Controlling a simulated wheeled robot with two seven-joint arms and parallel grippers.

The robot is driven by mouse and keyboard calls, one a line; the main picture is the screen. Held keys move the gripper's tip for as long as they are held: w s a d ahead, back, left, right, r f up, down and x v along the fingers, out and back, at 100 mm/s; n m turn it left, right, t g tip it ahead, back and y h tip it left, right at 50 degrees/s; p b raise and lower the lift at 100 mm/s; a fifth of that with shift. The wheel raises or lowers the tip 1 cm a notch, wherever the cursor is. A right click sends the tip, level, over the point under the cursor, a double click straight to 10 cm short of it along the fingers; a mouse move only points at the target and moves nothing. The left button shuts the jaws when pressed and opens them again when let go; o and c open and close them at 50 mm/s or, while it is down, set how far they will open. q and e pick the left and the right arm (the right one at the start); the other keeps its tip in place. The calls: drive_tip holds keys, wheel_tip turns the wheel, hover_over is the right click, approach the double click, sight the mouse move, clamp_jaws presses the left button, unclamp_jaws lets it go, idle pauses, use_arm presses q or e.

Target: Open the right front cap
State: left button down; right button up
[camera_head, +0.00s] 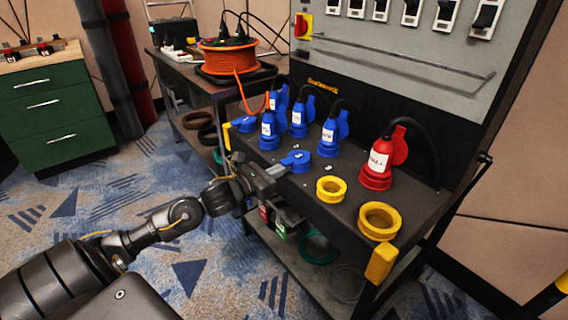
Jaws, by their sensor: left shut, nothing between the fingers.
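My left arm comes in from the lower left. My left gripper (281,171) is shut and empty at the front edge of the cart, just beside a blue socket cap (297,160). I cannot tell whether it touches the cap. To the right are a small yellow ring-shaped socket (331,190) and a larger yellow socket (379,221) at the right front. A yellow cap (380,263) hangs down at the front edge below the larger socket, whose ring is uncovered. My right gripper is not in view.
Blue plugs (329,138) and a red plug (377,165) stand behind on the black cart top (345,160). A grey switch panel (395,55) rises behind them. An orange cable reel (229,56) sits on a table at the back left. Carpet is open left.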

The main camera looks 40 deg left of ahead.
use_arm(q)
drive_tip(key=shift+r, duration=0.15)
idle(0.5)
wheel_tip(320, 180, up, 3)
drive_tip(key=shift+f+p, duration=0.1)
drive_tip(key=shift+p, duration=0.9)
drive_tip(key=shift+w+d+r+p, duration=0.15)
drive_tip(key=shift+r+p, duration=0.1)
drive_tip(key=shift+r, duration=0.2)
drive_tip(key=shift+w+r+p, duration=0.2)
drive_tip(key=shift+r+p, duration=0.1)
drive_tip(key=shift+r, duration=0.2)
drive_tip(key=shift+w+d+r+p, duration=0.15)
drive_tip(key=shift+r+p, duration=0.1)
drive_tip(key=shift+r, duration=0.2)
drive_tip(key=shift+a+r, duration=0.1)
